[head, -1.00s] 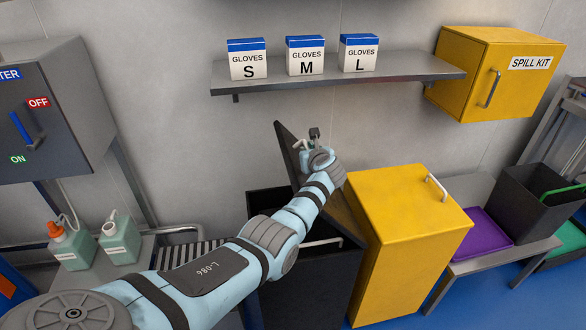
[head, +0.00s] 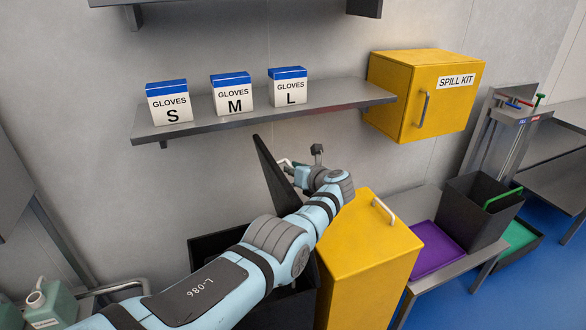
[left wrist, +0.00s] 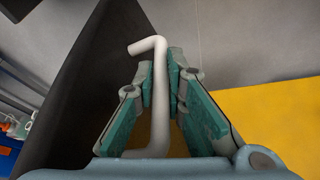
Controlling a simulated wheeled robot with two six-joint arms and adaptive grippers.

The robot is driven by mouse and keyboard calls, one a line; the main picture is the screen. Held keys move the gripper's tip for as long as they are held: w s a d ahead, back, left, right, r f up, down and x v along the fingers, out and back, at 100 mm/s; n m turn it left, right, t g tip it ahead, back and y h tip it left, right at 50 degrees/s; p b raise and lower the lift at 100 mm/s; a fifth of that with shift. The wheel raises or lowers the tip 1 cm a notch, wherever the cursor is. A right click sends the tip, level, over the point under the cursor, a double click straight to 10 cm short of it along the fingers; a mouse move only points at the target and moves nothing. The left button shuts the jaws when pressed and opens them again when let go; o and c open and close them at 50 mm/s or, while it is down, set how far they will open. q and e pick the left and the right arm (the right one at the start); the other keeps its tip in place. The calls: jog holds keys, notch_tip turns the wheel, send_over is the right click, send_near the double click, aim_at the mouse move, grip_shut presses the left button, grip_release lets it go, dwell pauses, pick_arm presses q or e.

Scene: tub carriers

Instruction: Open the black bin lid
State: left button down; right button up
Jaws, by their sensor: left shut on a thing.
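The black bin (head: 213,243) stands low, left of the yellow bin, partly hidden behind my left arm. Its black lid (head: 272,172) is raised and leans steeply, top edge up and to the left, with dark open space showing below it. The lid also fills the left of the left wrist view (left wrist: 88,90). My left gripper (head: 299,166) is beside the lid's right face. In the left wrist view its green-padded fingers (left wrist: 161,85) are shut on the lid's pale bent handle (left wrist: 150,47). My right gripper is in neither view.
A yellow bin (head: 370,255) with a handle stands close right of the black bin. Above are a wall shelf (head: 345,98) with glove boxes (head: 232,95) and a yellow spill kit cabinet (head: 420,95). A purple tray (head: 437,248) and dark tub (head: 480,210) are at right.

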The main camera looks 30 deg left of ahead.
pick_arm(q)
jog(key=c, duration=1.7)
grip_release()
jog(key=shift+w, duration=0.15)
jog(key=shift+o, duration=0.2)
jog(key=shift+d, duration=0.15)
